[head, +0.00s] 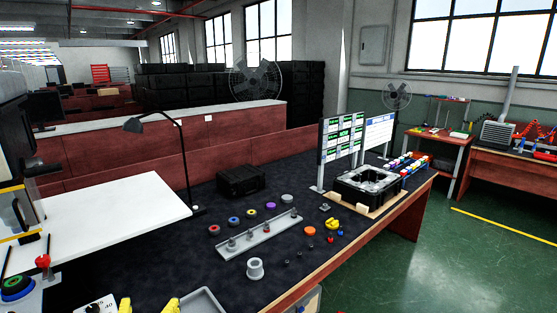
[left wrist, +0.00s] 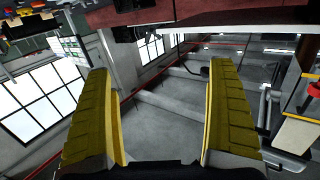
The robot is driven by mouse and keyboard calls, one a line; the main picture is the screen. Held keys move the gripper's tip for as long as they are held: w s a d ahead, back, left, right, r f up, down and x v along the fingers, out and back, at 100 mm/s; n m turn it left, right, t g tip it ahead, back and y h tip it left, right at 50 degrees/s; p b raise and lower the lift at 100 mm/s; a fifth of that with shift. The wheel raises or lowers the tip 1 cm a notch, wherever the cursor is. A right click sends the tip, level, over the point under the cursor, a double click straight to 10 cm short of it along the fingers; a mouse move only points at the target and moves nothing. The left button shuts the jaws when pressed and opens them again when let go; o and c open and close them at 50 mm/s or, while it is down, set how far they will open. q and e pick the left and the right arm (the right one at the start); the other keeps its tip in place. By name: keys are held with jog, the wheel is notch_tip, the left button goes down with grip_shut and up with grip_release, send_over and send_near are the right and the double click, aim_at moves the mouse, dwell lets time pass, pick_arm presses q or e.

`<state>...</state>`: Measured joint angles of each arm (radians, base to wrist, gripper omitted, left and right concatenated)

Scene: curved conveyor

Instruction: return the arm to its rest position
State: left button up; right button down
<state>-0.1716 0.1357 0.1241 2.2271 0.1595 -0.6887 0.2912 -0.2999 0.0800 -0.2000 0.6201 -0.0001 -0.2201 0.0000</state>
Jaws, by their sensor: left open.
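My left gripper (head: 148,306) shows at the bottom edge of the head view, only as two yellow fingertips set apart. In the left wrist view my left gripper (left wrist: 161,85) has its two ribbed yellow fingers spread wide, with nothing between them. Beyond the fingers that view shows windows, grey wall and floor at a steep tilt. The rest of the left arm is hidden below the head view. My right gripper is in neither view.
A dark table holds a grey peg rail (head: 262,236), several coloured rings, a white flanged part (head: 255,268), a black case (head: 241,180) and a black-and-grey bin (head: 368,188). A lamp (head: 185,165) stands beside a white surface (head: 120,215). A grey tray (head: 203,300) lies near the left fingertips.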

pick_arm(q)
jog(key=s+d+f+m+g+y, duration=0.1)
jog(key=s+f+m+g, duration=0.35)
jog(key=s+f, duration=0.55)
jog(key=s+d+f+m+g+y, duration=0.25)
jog(key=s+f+g, duration=0.25)
jog(key=s, duration=1)
jog(key=s+d+f+g+h, duration=0.1)
jog(key=s+d+f+h, duration=0.1)
jog(key=f, duration=1.4)
jog(key=s+d+f+g+h, duration=0.1)
jog(key=d+f+g+h, duration=0.15)
jog(key=f, duration=1.35)
jog(key=s+f+n+g+h, duration=0.1)
jog(key=s+f+n+g, duration=0.1)
jog(key=s+f, duration=1.8)
jog(key=shift+s+d, duration=0.2)
jog(key=shift+s, duration=0.75)
jog(key=shift+f+n, duration=0.1)
jog(key=shift+n, duration=0.2)
